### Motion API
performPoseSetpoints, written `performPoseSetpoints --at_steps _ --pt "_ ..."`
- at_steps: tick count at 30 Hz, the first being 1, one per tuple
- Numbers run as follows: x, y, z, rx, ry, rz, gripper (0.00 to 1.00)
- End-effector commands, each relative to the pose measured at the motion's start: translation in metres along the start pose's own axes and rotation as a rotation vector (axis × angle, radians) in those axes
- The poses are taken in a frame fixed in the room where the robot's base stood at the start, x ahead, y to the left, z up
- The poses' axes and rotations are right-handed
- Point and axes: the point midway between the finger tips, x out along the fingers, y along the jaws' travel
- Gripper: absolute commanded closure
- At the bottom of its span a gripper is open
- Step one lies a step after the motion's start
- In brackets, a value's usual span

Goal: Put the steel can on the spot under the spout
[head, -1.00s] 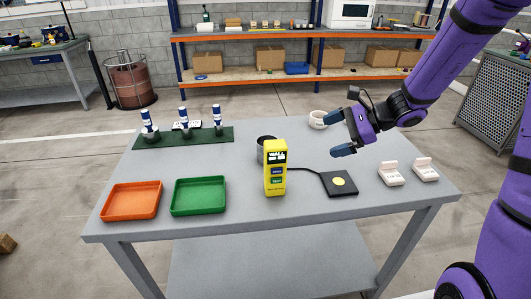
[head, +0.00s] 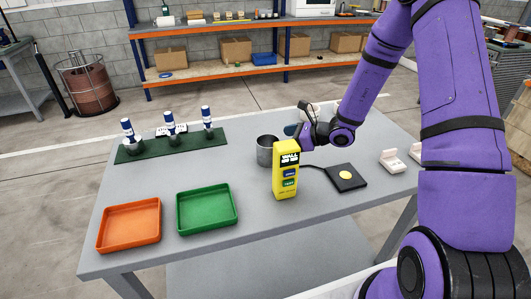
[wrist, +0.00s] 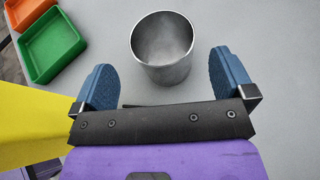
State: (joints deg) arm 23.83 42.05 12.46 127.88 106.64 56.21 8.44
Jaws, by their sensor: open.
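The steel can (head: 267,152) is an open-topped grey cylinder standing upright on the table, left of and behind the yellow box. In the wrist view the can (wrist: 162,48) stands ahead of my fingers, roughly centred between them, and looks empty. My gripper (head: 297,133) is open, its blue fingers apart and not visibly touching the can. A black square pad with a yellow round spot (head: 346,175) lies to the right of the yellow box. I cannot make out a spout for certain.
The yellow box (head: 286,172) stands upright close beside my gripper. Orange tray (head: 128,226) and green tray (head: 206,209) lie at the front left. Three blue-and-white items stand on a green mat (head: 190,142). A small white item (head: 391,161) is at the right. A cable reaches the pad.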

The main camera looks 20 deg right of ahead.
Motion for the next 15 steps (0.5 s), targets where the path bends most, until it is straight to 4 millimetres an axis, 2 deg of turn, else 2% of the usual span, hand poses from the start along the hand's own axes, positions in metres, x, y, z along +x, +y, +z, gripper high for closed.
performPoseSetpoints --at_steps 3,10,15 --pt "0.011 0.0 -0.001 0.001 0.001 0.001 0.0" --pt "0.022 0.0 -0.002 0.001 0.001 0.0 0.0" --pt "0.045 -0.001 -0.006 0.0 0.0 0.002 0.0"
